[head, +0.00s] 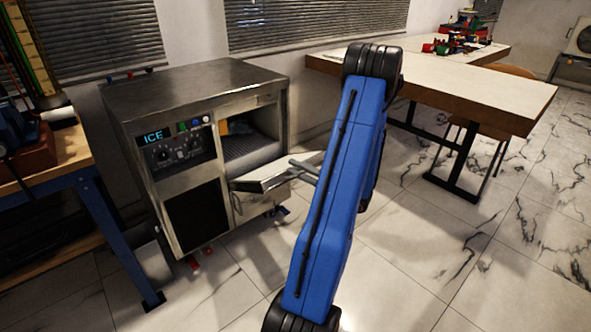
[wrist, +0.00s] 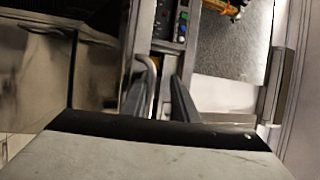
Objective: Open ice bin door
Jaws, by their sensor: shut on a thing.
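The ice machine (head: 190,140) is a steel cabinet with a lit ICE display. Its bin (head: 250,145) shows open at the upper right of the front. The steel bin door (head: 262,180) is swung out from the front and tilted down, below the opening. My gripper (wrist: 163,95) is shut on the door handle (wrist: 149,75), a thin pale curved bar between the dark fingers in the wrist view. In the head view my blue arm hides most of the gripper and part of the door's right side.
A workbench (head: 70,150) with a blue frame stands close to the left of the machine. A pale-topped table (head: 450,85) with a chair stands at the back right. The tiled floor (head: 440,250) at the right front is clear.

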